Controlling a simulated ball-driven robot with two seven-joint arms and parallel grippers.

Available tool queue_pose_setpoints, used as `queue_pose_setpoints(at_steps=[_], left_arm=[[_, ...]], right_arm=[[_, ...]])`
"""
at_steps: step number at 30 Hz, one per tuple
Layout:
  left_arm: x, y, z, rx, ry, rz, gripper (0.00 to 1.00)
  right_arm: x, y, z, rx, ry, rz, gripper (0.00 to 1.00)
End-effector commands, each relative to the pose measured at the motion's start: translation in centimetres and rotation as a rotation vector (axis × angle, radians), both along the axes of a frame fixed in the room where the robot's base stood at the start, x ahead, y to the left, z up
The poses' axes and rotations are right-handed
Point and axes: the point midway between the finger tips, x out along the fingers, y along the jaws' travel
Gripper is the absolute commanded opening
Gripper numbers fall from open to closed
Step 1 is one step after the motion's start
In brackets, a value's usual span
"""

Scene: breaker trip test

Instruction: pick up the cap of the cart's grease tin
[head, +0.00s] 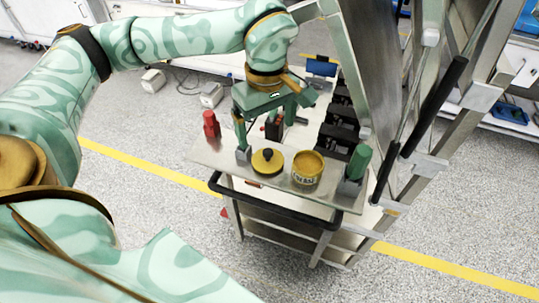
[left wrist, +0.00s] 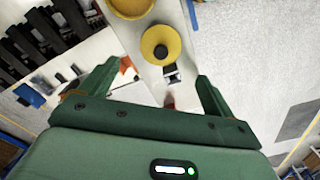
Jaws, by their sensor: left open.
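The cap (head: 267,161) is a flat yellow disc with a black knob. It lies on the cart's top (head: 215,153), beside the yellow grease tin (head: 307,168), which stands upright without it. In the left wrist view the cap (left wrist: 161,45) shows ahead of the fingertips, sideways between them, with part of the tin (left wrist: 130,6) at the top edge. My left gripper (head: 266,135) is green, open and empty above the cart, close to the cap. Its two spread fingers (left wrist: 158,70) show in the left wrist view, apart from the cap. My right gripper is not in view.
A red bottle (head: 211,125) stands at the cart's left end. A green object (head: 357,163) stands at the right end, near the tin. Black blocks (head: 339,115) line up behind. A metal cabinet frame (head: 425,120) rises close on the right. A dark handle (head: 270,200) runs along the cart's front.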

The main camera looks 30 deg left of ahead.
Motion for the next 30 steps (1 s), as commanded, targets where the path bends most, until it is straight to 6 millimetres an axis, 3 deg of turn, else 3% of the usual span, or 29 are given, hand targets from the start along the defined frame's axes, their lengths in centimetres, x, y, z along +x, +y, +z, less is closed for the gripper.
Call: queue_pose_setpoints(at_steps=[3, 8, 17, 26, 30], left_arm=[[0.0, 0.0, -2.4, -0.001, 0.003, 0.001, 0.89], [0.0, 0.0, -3.5, -0.002, -0.001, 0.000, 0.89], [-0.1, -0.1, -8.1, -0.002, 0.002, -0.001, 0.89], [-0.1, -0.1, -8.5, -0.002, -0.002, -0.001, 0.89], [-0.1, -0.1, -8.5, -0.002, -0.001, -0.001, 0.53]], right_arm=[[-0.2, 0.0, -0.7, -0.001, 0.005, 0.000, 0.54], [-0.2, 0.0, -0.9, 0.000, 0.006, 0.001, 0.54], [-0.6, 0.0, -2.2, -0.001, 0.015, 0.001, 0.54], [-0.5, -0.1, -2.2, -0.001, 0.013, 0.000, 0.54], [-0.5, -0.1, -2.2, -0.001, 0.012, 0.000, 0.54]])
